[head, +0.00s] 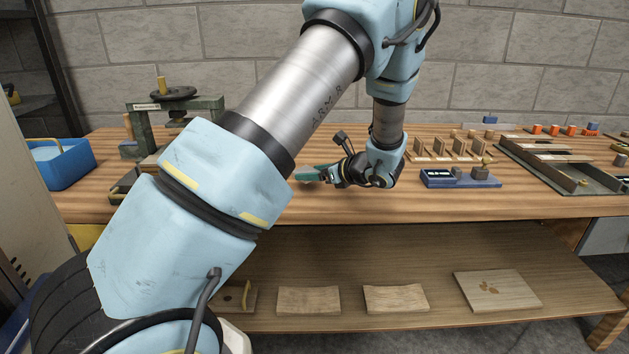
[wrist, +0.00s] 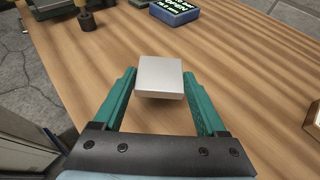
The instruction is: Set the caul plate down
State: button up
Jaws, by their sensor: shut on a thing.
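The caul plate (wrist: 160,77) is a small, pale grey metal square in the wrist view. It sits between the tips of my gripper's teal fingers (wrist: 159,92), which are shut on its two sides. It looks level over the bare wooden bench top; I cannot tell whether its underside touches the wood. In the head view my gripper (head: 313,175) is low over the middle of the bench (head: 330,208), pointing left. The plate cannot be made out there, and my arm covers part of the bench.
A green screw press (head: 208,108) and a blue bin (head: 62,163) stand at left. A blue device (head: 438,179), a slotted wooden rack (head: 427,155) and a long tray (head: 540,168) are at right. Several wooden boards lie on the lower shelf (head: 420,262). The bench front is clear.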

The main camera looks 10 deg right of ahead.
aim_at(313, 190)
jog(key=shift+f, duration=1.6)
jog(key=shift+f, duration=0.15)
jog(key=o, duration=1.4)
jog(key=shift+o, duration=0.2)
